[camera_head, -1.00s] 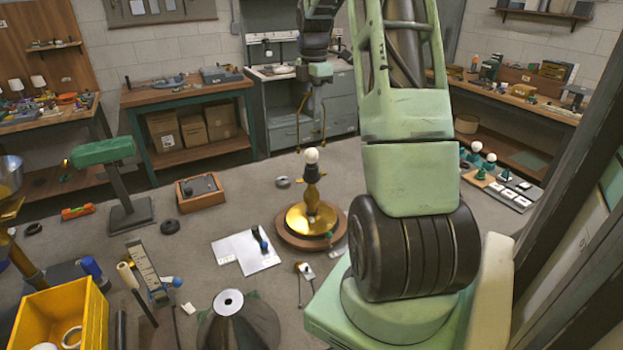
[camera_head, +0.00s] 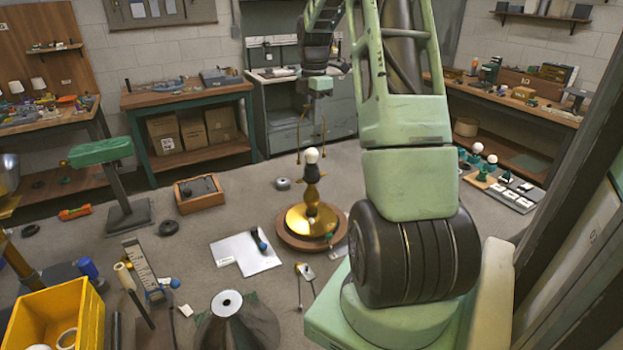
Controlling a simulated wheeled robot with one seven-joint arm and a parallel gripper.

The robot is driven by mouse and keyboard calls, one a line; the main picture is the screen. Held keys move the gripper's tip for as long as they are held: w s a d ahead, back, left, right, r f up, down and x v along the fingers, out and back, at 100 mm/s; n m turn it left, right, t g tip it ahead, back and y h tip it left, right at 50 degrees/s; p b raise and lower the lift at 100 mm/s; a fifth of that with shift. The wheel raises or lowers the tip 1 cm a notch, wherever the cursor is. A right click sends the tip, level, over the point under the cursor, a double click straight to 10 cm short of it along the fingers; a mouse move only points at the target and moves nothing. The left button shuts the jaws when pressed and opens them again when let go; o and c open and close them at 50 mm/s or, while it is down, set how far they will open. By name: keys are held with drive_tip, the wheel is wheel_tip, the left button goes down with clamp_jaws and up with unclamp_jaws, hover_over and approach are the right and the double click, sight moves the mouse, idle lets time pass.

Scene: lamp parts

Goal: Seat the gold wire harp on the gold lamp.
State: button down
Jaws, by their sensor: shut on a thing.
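The gold lamp (camera_head: 311,217) stands upright on a round wooden turntable (camera_head: 290,236), with a white bulb (camera_head: 311,155) on its dark socket. The gold wire harp (camera_head: 298,142) hangs below my gripper (camera_head: 320,92), its two thin legs pointing down. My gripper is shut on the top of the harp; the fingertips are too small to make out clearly. In the picture, the harp's legs lie to either side of the bulb, with their lower ends near the bulb's height. I cannot tell whether they touch the lamp.
A white sheet (camera_head: 240,254) with a dark tool lies left of the turntable. A grey cone shade (camera_head: 238,325) stands in front, and a yellow bin (camera_head: 50,318) at the lower left. A green-topped stand (camera_head: 128,200) is farther left. Floor behind the lamp is mostly clear.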

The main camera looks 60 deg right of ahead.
drive_tip(key=shift+f, duration=0.2)
drive_tip(key=shift+f+b, duration=0.75)
drive_tip(key=shift+f, duration=2.05)
idle(1.2)
drive_tip(key=c, duration=1.2)
unclamp_jaws()
wheel_tip(320, 180, up, 17)
drive_tip(key=b, duration=0.3)
drive_tip(key=shift+r, duration=0.2)
